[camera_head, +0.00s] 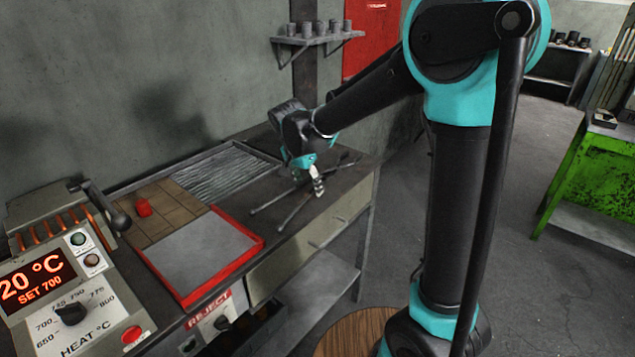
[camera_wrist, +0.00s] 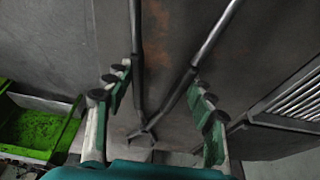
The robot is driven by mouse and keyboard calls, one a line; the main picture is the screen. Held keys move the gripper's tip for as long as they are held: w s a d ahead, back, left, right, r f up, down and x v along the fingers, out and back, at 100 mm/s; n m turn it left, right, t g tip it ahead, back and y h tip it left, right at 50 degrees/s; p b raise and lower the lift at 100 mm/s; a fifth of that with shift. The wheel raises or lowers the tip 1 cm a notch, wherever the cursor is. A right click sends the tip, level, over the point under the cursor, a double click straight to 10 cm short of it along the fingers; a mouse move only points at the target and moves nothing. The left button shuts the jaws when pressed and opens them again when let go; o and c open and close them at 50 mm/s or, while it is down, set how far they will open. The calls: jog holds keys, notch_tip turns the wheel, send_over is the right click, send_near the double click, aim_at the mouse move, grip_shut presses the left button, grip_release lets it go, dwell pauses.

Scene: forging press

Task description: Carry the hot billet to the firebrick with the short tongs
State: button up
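The short tongs (camera_head: 297,211) lie on the dark bench, their two long arms spread in a V. In the wrist view the tongs (camera_wrist: 139,60) run between and beyond my fingers, and their arms meet near the bottom middle. My gripper (camera_head: 317,186) is low over the tongs; in the wrist view my gripper (camera_wrist: 159,82) has its fingers wide apart, not closed on them. A small red block (camera_head: 143,207), which looks like the billet, sits on the brown firebrick tiles (camera_head: 178,214) at the left. The billet is out of the wrist view.
A red-rimmed grey plate (camera_head: 259,240) lies in front of the bricks. A ribbed metal tray (camera_head: 225,168) is behind. The heater control box (camera_head: 75,285) stands at the left; its display is partly cut off. A green bench (camera_head: 600,165) stands across open floor at the right.

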jog(key=shift+s, duration=0.1)
grip_shut()
notch_tip(320, 180, up, 10)
dwell(1.1)
